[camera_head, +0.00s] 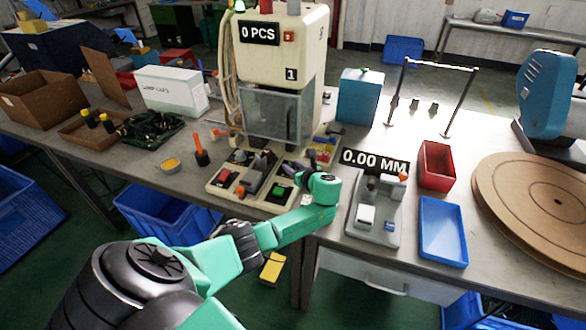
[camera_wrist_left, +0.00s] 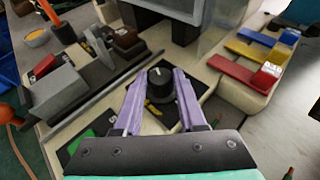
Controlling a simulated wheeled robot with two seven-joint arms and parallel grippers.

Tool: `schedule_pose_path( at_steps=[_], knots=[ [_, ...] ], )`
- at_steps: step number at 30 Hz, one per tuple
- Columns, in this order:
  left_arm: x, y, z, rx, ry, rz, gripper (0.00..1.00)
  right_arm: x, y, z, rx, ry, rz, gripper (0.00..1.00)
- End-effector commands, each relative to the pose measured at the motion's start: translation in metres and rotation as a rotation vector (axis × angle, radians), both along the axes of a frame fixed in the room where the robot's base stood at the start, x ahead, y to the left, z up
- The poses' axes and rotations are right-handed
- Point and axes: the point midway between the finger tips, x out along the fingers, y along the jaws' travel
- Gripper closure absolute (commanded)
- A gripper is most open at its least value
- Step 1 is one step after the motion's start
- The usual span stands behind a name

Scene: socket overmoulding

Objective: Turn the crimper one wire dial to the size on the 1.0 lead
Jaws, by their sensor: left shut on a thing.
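The crimper marked 1 (camera_head: 283,60) stands at the middle of the bench, with a "0 PCS" display. Its black wire dial (camera_wrist_left: 160,82) sits on a dark plate on the crimper's base in the left wrist view. My left gripper (camera_wrist_left: 155,88) has its two purple fingers shut on the dial, one on each side. In the head view my left gripper (camera_head: 267,172) reaches over the crimper's base, and the dial cannot be made out there. The dial's size marks are too small to read. I cannot pick out the 1.0 lead. My right gripper is out of view.
Yellow, blue and red levers (camera_wrist_left: 260,45) lie right of the dial. A green button (camera_head: 281,191) and a red one (camera_head: 227,177) sit on the base. A measuring device (camera_head: 373,222) reading 0.00 MM, a red bin (camera_head: 436,180) and a blue tray (camera_head: 462,252) stand to the right.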

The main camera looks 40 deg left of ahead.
Motion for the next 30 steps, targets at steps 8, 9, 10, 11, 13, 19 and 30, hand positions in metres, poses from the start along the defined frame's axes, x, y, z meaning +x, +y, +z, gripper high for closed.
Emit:
schedule_pose_path(
  at_steps=[8, 9, 10, 11, 13, 19, 30],
  knots=[
    [0.001, 0.001, 0.002, 0.003, -0.003, 0.004, 1.00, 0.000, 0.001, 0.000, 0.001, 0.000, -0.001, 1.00],
    [0.001, 0.001, 0.002, 0.003, -0.004, 0.004, 1.00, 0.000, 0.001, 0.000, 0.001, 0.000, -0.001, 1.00],
    [0.001, 0.001, 0.002, 0.003, -0.004, 0.004, 1.00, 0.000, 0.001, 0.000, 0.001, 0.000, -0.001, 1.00],
    [0.001, 0.001, 0.002, 0.002, -0.004, 0.003, 1.00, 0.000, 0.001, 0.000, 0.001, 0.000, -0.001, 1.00],
    [0.001, 0.001, 0.002, 0.003, -0.004, 0.004, 0.41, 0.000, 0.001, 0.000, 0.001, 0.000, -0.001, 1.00],
    [0.001, 0.001, 0.001, 0.001, -0.002, 0.004, 0.30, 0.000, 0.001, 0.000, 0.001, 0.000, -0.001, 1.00],
    [-0.011, -0.026, 0.014, -0.003, -0.003, 0.001, 0.30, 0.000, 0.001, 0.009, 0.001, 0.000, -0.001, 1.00]
  ],
)
